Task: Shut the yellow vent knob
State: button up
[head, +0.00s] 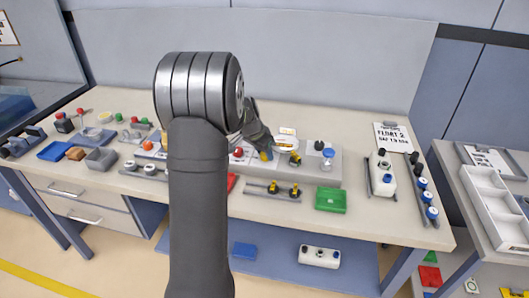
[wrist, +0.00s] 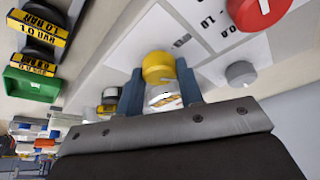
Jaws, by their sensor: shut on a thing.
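The yellow vent knob (wrist: 158,67) stands on a pale panel with printed labels and sits between my gripper's fingers in the wrist view. A bit of its yellow also shows below my gripper (head: 263,148) in the head view (head: 266,156). My gripper (wrist: 160,88) is shut on the knob, with one blue-grey finger on each side. A shiny, clear or white part shows between the fingers, just below the knob in the wrist view. My arm hides part of the panel in the head view, and I cannot read how far the knob is turned.
A red knob (wrist: 262,10) and a grey knob (wrist: 241,74) stand close by on the panel. A round white gauge-like part (head: 286,144) and a yellow-black fitting (head: 295,160) are right of my gripper.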

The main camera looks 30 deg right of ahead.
jog(key=shift+w+a+m+g, duration=0.1)
jog(key=shift+m+g, duration=0.8)
jog(key=shift+m, duration=1.4)
jog(key=o, duration=1)
jog(key=v, duration=1.7)
jog(key=shift+w+r, duration=0.15)
jog(key=shift+r, duration=0.05)
